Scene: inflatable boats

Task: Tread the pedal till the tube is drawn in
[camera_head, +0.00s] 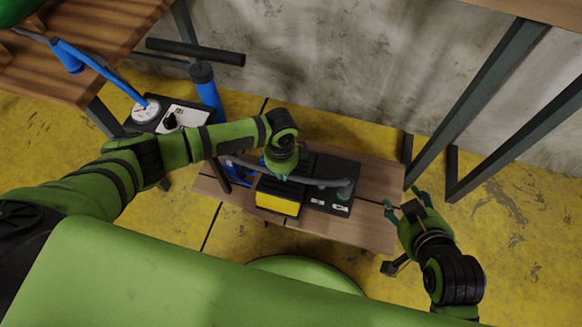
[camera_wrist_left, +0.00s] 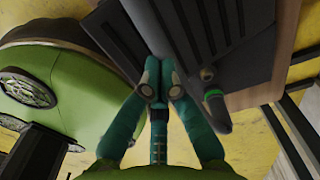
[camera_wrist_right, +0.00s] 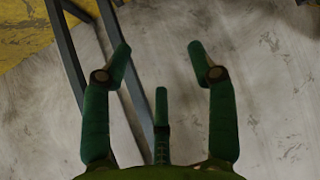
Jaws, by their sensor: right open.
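A black foot pump with a ribbed pedal plate (camera_head: 322,168) and a yellow front (camera_head: 278,204) sits on a low wooden platform (camera_head: 370,225). A grey tube (camera_head: 315,182) runs across it and ends by a green ring at the right. In the left wrist view the black ribbed plate (camera_wrist_left: 235,40) lies beyond the fingers, with the tube end (camera_wrist_left: 217,112) at right. My left gripper (camera_head: 280,172) is shut, pointing down over the pump's left part; contact is unclear. In the left wrist view its fingertips (camera_wrist_left: 158,65) meet. My right gripper (camera_head: 407,203) is open and empty, right of the platform.
A blue upright pump (camera_head: 207,92) with a black handle and a gauge (camera_head: 146,110) stand at the back left, below a wooden bench (camera_head: 90,40). Dark metal legs (camera_head: 490,90) rise at the right. Yellow floor is clear at far right.

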